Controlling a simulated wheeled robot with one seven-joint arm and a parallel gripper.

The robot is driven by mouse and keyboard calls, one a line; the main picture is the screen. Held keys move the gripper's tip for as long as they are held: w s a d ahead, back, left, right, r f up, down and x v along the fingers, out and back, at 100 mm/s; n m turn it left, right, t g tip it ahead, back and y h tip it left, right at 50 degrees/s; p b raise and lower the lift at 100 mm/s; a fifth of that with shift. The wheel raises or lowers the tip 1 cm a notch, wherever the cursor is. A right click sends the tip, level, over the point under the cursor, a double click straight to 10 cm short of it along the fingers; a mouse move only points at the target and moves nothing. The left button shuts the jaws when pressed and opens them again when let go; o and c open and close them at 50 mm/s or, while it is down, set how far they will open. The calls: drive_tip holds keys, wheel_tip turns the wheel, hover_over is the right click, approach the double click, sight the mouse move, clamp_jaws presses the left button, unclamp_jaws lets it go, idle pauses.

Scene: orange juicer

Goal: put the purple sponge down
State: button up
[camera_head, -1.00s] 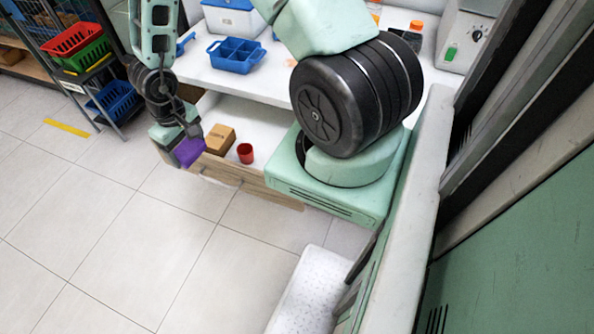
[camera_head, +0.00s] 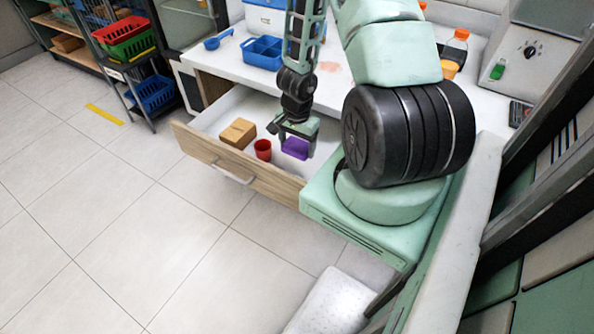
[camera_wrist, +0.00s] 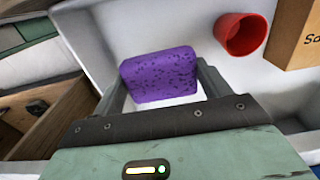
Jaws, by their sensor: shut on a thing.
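The purple sponge (camera_head: 295,147) is between the fingers of my gripper (camera_head: 296,150) at the right end of the open drawer (camera_head: 222,164). In the wrist view the sponge (camera_wrist: 159,75) sits squarely between the two fingers of my gripper (camera_wrist: 160,82), which is shut on it. The white drawer floor shows around it. I cannot tell whether the sponge touches the floor.
A red cup (camera_head: 263,150) and a brown box (camera_head: 238,133) stand in the drawer left of the sponge. The white counter (camera_head: 225,64) above holds a blue divided tray (camera_head: 262,53).

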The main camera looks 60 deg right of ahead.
sight(297, 171)
wheel_tip(297, 171, down, 8)
drive_tip(key=shift+f+b, duration=0.25)
drive_tip(key=shift+b, duration=0.15)
drive_tip(key=shift+f, duration=0.1)
drive_tip(key=o, duration=1)
drive_tip(key=shift+o, duration=0.2)
